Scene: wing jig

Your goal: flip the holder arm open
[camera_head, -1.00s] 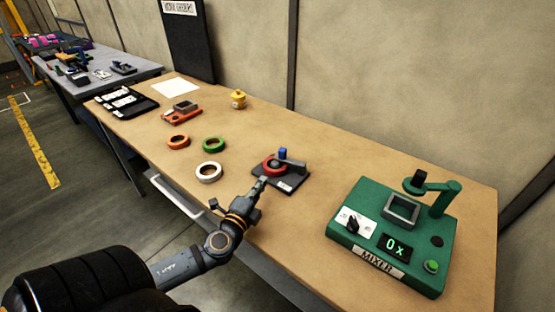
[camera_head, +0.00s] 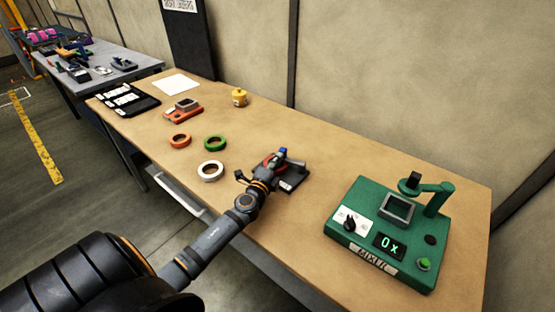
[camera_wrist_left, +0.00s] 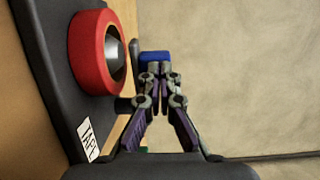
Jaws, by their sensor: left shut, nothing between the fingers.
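The tape holder has a dark base (camera_head: 291,181) near the middle of the table; its base (camera_wrist_left: 48,75) also fills the left of the left wrist view, with a TAPE label. A red tape roll (camera_wrist_left: 90,50) sits around a grey hub on it. The holder arm (camera_head: 294,163) carries a blue tab (camera_head: 283,151), which shows in the wrist view (camera_wrist_left: 155,56) just beyond my fingertips. My left gripper (camera_wrist_left: 160,72) is shut and empty at the blue tab; whether it touches cannot be told. The gripper partly hides the holder in the head view. My right gripper is out of view.
A green mixer (camera_head: 340,235) stands to the right. White (camera_head: 211,171), green (camera_head: 215,143) and orange (camera_head: 180,141) rings lie to the left. Behind them are an orange device (camera_head: 184,110) and a yellow pot (camera_head: 239,98). The table between holder and wall is clear.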

